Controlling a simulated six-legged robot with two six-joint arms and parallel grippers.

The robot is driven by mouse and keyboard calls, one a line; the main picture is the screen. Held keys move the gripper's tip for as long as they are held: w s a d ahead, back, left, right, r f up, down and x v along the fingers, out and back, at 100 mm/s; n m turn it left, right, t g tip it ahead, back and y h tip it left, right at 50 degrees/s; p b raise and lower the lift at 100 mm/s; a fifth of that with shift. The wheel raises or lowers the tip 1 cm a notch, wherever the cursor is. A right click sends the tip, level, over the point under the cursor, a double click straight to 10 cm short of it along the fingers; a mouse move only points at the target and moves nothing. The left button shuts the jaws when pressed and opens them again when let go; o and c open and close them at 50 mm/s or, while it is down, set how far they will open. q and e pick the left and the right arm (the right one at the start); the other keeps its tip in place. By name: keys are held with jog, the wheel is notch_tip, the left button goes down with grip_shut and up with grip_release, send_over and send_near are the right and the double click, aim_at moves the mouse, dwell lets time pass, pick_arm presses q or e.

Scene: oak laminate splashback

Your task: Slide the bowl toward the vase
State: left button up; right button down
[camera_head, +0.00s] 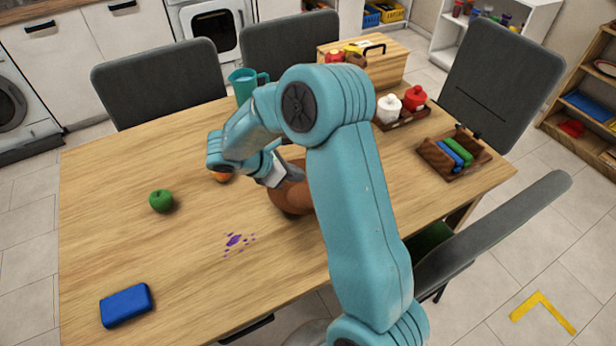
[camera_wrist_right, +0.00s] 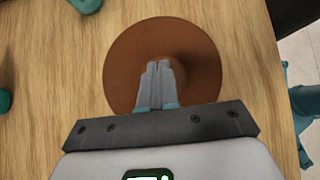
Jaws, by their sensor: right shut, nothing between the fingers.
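A round, brown vessel (camera_head: 291,198) stands on the table, partly hidden behind my right arm. In the right wrist view it is a wide brown disc (camera_wrist_right: 130,65) with a darker patch near its middle. My right gripper (camera_head: 274,177) is shut and empty. In the right wrist view its fingertips (camera_wrist_right: 158,66) overlap the brown vessel; whether they touch it is unclear. My left gripper is not in view.
A green apple (camera_head: 161,201), an orange fruit (camera_head: 222,177), a purple stain (camera_head: 236,240) and a blue block (camera_head: 126,305) are on the left. A teal jug (camera_head: 243,82) stands behind. A jar tray (camera_head: 400,117) and wooden holder (camera_head: 454,157) are right. The front left is mostly clear.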

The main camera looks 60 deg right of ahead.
jog(key=v, duration=0.3)
